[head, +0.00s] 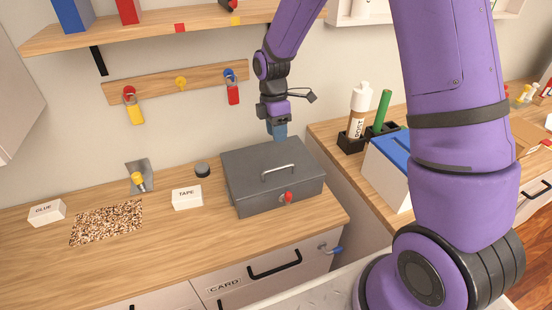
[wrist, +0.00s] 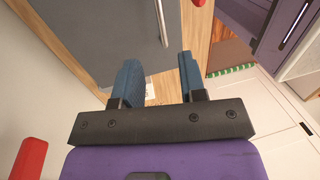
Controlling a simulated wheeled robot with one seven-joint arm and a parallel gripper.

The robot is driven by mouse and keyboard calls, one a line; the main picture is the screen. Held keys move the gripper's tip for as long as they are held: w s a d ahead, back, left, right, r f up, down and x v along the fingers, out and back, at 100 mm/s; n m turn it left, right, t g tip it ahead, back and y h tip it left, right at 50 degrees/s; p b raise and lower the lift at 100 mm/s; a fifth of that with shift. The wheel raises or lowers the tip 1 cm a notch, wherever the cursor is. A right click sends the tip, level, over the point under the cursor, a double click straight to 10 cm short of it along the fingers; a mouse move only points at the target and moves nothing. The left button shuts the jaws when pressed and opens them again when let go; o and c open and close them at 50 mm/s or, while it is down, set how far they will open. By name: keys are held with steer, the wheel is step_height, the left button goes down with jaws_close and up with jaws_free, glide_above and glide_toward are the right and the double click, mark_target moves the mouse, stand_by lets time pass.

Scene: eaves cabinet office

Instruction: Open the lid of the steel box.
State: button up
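The grey steel box (head: 245,200) stands on the wooden counter with its lid (head: 250,162) closed. A bright bar handle (head: 278,171) runs across the lid, and a red knob or key (head: 287,196) sits on the front face. My gripper (head: 279,136) is above the back edge of the box, pointing down. In the wrist view my gripper (wrist: 157,68) has its two blue fingers apart, with nothing between them. The lid (wrist: 85,30) and handle (wrist: 162,20) show beyond the fingers there. I cannot tell whether the fingers touch the box.
A wooden rail (head: 205,83) with hanging keys or padlocks is on the wall behind. A blue-topped white box (head: 388,180) and bottle holder (head: 352,142) are on the right counter.

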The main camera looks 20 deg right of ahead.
steer(key=f, duration=0.3)
steer(key=s+f, duration=0.1)
steer(key=f, duration=0.2)
steer(key=s+f, duration=0.1)
steer(key=f, duration=0.3)
steer(key=shift+c, duration=0.2)
jaws_close()
